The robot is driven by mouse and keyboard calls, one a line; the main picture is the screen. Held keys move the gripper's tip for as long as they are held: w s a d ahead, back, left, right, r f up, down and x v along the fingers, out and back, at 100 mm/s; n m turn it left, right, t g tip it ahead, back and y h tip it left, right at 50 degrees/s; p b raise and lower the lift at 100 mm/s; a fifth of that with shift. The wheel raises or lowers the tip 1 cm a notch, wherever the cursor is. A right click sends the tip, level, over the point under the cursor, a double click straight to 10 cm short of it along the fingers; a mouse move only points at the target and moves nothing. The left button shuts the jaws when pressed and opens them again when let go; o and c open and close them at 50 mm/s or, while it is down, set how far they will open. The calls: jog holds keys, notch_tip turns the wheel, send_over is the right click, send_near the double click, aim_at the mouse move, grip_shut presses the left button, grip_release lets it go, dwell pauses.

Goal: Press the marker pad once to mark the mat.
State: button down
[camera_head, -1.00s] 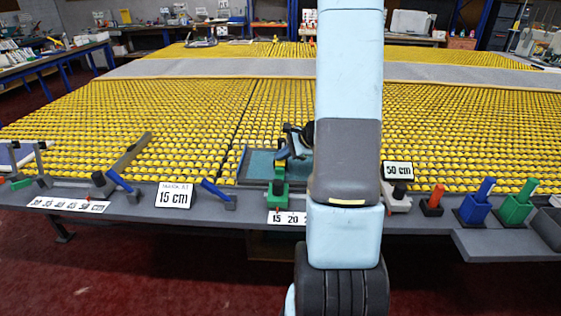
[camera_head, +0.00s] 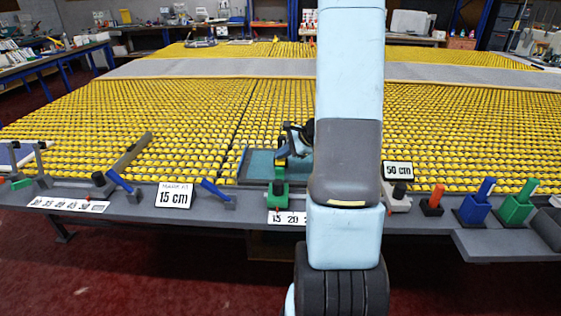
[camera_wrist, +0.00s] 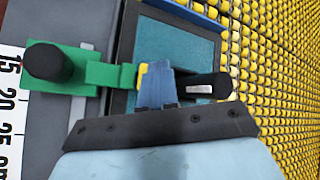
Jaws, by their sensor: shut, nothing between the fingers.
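The teal mat (camera_head: 258,163) lies at the table's front edge beside a green fixture (camera_head: 278,200) with a black knob. In the wrist view, the mat (camera_wrist: 178,42) lies beyond my gripper (camera_wrist: 157,72), whose blue fingers are shut and empty. The fingers are over the end of the fixture's green arm (camera_wrist: 110,75), by a small yellow part (camera_wrist: 142,75). A black rounded part with a pale label (camera_wrist: 207,88) is just right of the fingers. I cannot tell which part is the marker pad, or whether the fingers touch it. My arm hides part of this spot in the head view.
The black knob (camera_wrist: 48,63) stands left of my gripper, by a printed number scale (camera_wrist: 10,110). A 15 cm sign (camera_head: 174,195) and blue lever (camera_head: 216,192) stand left. A 50 cm sign (camera_head: 398,169) and blue and green holders (camera_head: 516,209) stand right. Yellow rollers cover the table.

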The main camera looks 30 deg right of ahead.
jog(key=shift+r, duration=0.6)
jog(key=shift+r, duration=2.5)
jog(key=s+a+r+n+g, duration=0.1)
jog(key=s+a+r+n, duration=0.4)
jog(key=a+r, duration=0.15)
jog(key=s+a+r+n+g, duration=0.2)
jog(key=s+a+r+n, duration=0.25)
jog(key=a, duration=0.35)
jog(key=s+a+r+n+h, duration=0.2)
jog(key=s+r+n, duration=0.2)
jog(key=s, duration=0.3)
jog(key=s+a+r+n+t+h, duration=0.1)
jog(key=s+a+r+n+h, duration=0.1)
jog(key=s+n, duration=0.4)
notch_tip(320, 180, up, 2)
jog(key=shift+s+a+r+h, duration=0.1)
jog(key=shift+s+a+h, duration=0.1)
jog(key=shift+s+h, duration=0.8)
